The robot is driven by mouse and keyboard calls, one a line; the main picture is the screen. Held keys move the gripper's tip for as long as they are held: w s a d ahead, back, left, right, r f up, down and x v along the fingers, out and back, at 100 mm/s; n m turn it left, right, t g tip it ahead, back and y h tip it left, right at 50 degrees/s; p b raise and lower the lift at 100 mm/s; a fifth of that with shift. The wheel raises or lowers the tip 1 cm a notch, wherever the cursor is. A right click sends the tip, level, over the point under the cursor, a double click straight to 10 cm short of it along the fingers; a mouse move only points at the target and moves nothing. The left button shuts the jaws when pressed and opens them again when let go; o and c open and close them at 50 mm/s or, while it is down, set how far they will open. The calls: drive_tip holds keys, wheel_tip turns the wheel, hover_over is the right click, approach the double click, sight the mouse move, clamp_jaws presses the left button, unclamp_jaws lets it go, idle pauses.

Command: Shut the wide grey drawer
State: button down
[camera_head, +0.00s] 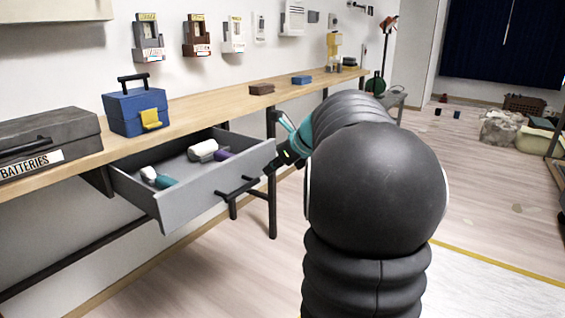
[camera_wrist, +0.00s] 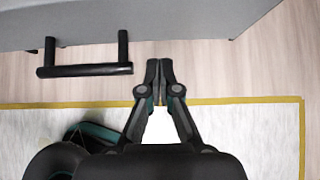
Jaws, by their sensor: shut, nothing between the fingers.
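The wide grey drawer (camera_head: 205,197) is pulled open under the wooden workbench in the head view. A few items, white, teal and purple, lie inside it. Its black bar handle (camera_head: 240,190) is on the front face. In the wrist view the drawer's grey front (camera_wrist: 150,20) runs along the top, with the handle (camera_wrist: 85,70) at upper left. My gripper (camera_wrist: 159,66) is shut and empty, to the right of the handle and apart from it. In the head view my gripper is near the drawer's right front corner, partly hidden by my arm.
The workbench (camera_head: 190,110) holds a grey batteries case (camera_head: 45,150), a blue toolbox (camera_head: 137,112) and small boxes. A black bench leg (camera_head: 271,200) stands just behind the drawer's right end. The floor (camera_head: 480,200) to the right is mostly free.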

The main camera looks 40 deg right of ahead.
sight(253, 169)
drive_tip(key=shift+w+a, duration=0.35)
drive_tip(key=shift+w, duration=0.55)
drive_tip(key=shift+w+a, duration=0.3)
drive_tip(key=shift+w, duration=0.6)
drive_tip(key=shift+w+r, duration=0.1)
drive_tip(key=shift+r, duration=0.05)
